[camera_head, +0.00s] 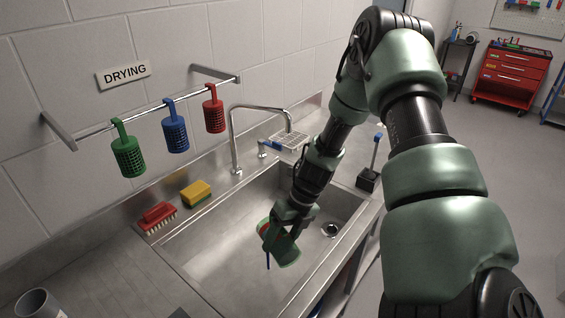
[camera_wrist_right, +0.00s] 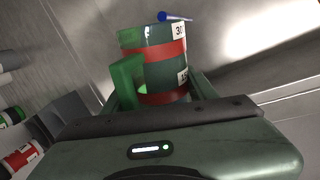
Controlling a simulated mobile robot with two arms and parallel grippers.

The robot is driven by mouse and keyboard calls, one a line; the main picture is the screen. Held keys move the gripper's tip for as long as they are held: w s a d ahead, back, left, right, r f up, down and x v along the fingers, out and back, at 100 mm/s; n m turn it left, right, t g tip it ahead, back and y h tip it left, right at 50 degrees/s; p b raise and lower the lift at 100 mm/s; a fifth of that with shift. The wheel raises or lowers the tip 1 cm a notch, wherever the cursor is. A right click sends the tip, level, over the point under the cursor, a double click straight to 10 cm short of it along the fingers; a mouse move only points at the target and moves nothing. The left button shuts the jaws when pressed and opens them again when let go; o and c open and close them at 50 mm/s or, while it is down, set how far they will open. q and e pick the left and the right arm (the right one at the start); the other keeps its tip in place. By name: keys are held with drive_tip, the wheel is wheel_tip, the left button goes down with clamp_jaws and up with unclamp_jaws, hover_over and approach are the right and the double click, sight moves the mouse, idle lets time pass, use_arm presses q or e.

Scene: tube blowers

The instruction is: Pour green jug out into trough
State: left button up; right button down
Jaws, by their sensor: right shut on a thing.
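The green jug (camera_head: 284,252) is in my right gripper (camera_head: 291,222), tilted over the steel trough, a sink basin (camera_head: 225,240). In the right wrist view the jug (camera_wrist_right: 162,50) has red bands, number labels and a green handle (camera_wrist_right: 127,80). My right gripper (camera_wrist_right: 155,95) is shut on it. A thin blue streak (camera_head: 267,262) hangs below the jug's lower left edge and also shows at its mouth in the wrist view (camera_wrist_right: 174,16); it looks like liquid. The jug's inside is hidden. My left gripper is not in view.
A faucet (camera_head: 235,140) stands behind the basin. A red brush (camera_head: 157,217) and yellow sponge (camera_head: 196,191) lie on the left ledge. Green (camera_head: 128,155), blue (camera_head: 175,134) and red (camera_head: 213,115) baskets hang above. A grey cup (camera_head: 36,303) stands at lower left.

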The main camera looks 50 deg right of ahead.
drive_tip(key=shift+w+d+g+y+b, duration=0.2)
drive_tip(key=shift+w+g+y+b, duration=0.1)
drive_tip(key=shift+w+g+b, duration=0.4)
drive_tip(key=shift+r+g, duration=0.1)
drive_tip(key=shift+g, duration=0.4)
drive_tip(key=shift+w+d+r+m+g+y+b, duration=0.15)
drive_tip(key=shift+w+r+m+g+y+b, duration=0.1)
drive_tip(key=shift+r+m+g+y+b, duration=0.25)
drive_tip(key=shift+r, duration=0.1)
